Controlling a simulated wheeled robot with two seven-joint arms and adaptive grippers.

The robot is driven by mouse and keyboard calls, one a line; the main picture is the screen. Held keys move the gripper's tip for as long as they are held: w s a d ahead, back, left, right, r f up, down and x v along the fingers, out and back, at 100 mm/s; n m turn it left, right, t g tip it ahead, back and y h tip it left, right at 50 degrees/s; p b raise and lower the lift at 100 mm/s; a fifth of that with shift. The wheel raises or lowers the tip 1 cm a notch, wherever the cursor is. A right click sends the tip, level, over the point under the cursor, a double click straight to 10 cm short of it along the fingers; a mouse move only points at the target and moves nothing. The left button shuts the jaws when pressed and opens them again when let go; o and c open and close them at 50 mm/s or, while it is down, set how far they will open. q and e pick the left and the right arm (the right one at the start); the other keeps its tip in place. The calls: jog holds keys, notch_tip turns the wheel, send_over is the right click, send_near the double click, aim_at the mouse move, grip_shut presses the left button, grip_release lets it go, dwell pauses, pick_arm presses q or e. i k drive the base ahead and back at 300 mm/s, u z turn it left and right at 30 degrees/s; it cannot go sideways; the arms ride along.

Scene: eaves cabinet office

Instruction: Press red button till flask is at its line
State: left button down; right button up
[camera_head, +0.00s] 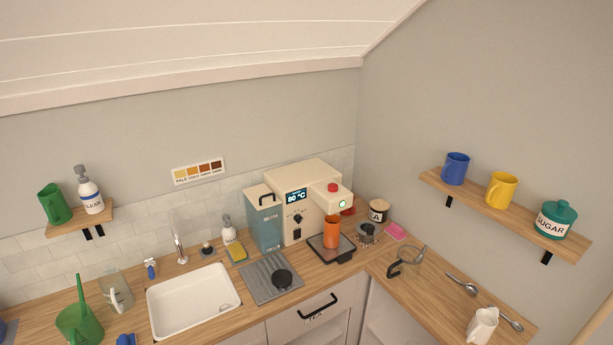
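A cream machine (300,200) with a small lit display reading about 80 °C stands on the counter against the back wall. A red button (333,187) sits on top of its projecting head, and a small green light (342,203) glows on the head's front. An orange cup-like vessel (331,231) stands upright on the dark drip tray (340,254) under the head. I cannot tell whether it is the flask, and no line or level can be made out on it. A clear glass jug with a black handle (397,268) is on the right counter. Neither gripper shows.
A blue-grey canister (264,222) stands left of the machine, with a ridged grey mat (260,280) and a white sink (190,300) farther left. A tea jar (378,211) and a pink pad (396,231) are to its right. The right counter has clear wood between spoons (461,284) and jug.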

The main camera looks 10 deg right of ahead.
aim_at(331, 186)
jog(key=z, duration=0.2)
jog(key=i, duration=0.7)
jog(key=z, duration=0.65)
jog(key=i, duration=0.4)
jog(key=z, duration=0.25)
